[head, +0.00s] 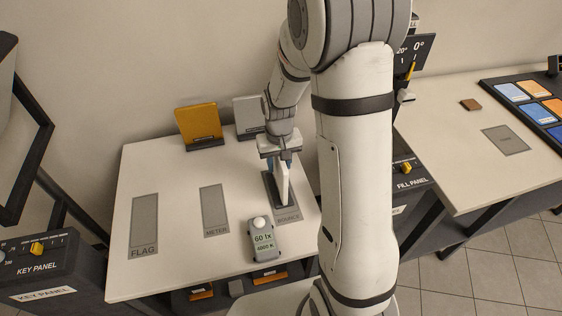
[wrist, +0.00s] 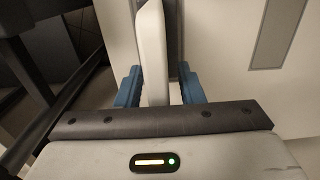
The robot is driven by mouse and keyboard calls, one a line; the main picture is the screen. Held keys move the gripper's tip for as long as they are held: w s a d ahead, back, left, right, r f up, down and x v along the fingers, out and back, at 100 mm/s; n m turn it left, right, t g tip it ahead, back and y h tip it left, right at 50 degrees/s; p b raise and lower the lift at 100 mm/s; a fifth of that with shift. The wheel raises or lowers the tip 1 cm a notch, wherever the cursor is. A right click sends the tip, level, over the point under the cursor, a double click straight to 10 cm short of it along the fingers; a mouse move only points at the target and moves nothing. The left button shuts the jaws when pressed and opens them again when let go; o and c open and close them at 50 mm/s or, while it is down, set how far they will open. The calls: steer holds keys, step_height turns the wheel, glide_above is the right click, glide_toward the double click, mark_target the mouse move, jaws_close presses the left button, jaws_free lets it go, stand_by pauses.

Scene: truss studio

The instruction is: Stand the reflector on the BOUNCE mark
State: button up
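The reflector (head: 283,184) is a thin white panel on a dark foot. It stands upright over the BOUNCE mark (head: 290,216), a grey patch at the table's right; the foot covers much of the mark, and I cannot tell how exactly they line up. My gripper (head: 280,164) is at the panel's upper part. In the wrist view, my gripper's blue fingers (wrist: 161,85) straddle the white reflector (wrist: 152,45). The left finger is close to it or touching; a narrow gap shows at the right finger, so the gripper looks open around it.
The table also has FLAG (head: 144,222) and METER (head: 215,208) marks, both bare. A light meter (head: 263,240) lies near the BOUNCE mark. A gold panel (head: 199,122) and a grey panel (head: 248,114) stand at the back. A second table (head: 455,140) is at right.

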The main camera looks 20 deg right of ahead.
step_height(320, 180, up, 12)
steer(key=shift+r, duration=0.25)
steer(key=s+r+t, duration=0.1)
steer(key=s+r, duration=0.2)
steer(key=s, duration=0.6)
steer(key=s+r+t, duration=0.2)
steer(key=s+r, duration=0.1)
steer(key=s, duration=0.6)
steer(key=shift+d, duration=0.35)
